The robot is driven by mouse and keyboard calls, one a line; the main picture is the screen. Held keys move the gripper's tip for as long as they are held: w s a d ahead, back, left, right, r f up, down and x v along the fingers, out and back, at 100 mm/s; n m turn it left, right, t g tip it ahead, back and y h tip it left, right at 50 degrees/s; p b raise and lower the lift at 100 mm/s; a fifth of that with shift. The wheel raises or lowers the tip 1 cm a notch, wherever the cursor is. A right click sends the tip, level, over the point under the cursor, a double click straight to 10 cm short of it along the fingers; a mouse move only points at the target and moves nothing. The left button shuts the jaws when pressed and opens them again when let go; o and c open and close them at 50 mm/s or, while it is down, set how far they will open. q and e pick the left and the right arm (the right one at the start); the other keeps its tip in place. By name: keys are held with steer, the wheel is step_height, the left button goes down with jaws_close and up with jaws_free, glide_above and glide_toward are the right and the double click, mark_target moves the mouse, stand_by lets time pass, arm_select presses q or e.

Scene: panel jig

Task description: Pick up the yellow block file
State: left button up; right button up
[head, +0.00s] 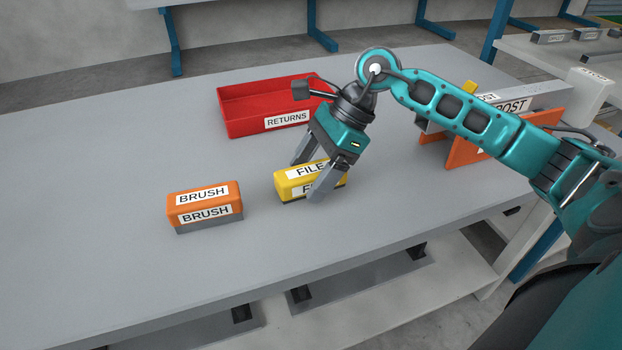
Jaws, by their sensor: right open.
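The yellow block file (291,187), labelled FILE, lies on the grey table (120,140) near its middle. My right gripper (305,180) points down over it with its jaws open. One finger stands at the far side of the block, and the other is in front of its near side, hiding part of the label. I cannot tell whether the fingers touch the block. My left gripper is not in view.
An orange block labelled BRUSH (204,204) lies to the left of the file. A red tray labelled RETURNS (246,130) stands behind it. An orange panel (545,141) with a grey bar labelled POST (513,106) stands at the right, partly behind my arm. The table's left is clear.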

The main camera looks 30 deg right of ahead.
steer(key=shift+f, duration=0.1)
steer(key=shift+c, duration=0.3)
steer(key=c, duration=1.2)
steer(key=shift+c, duration=0.4)
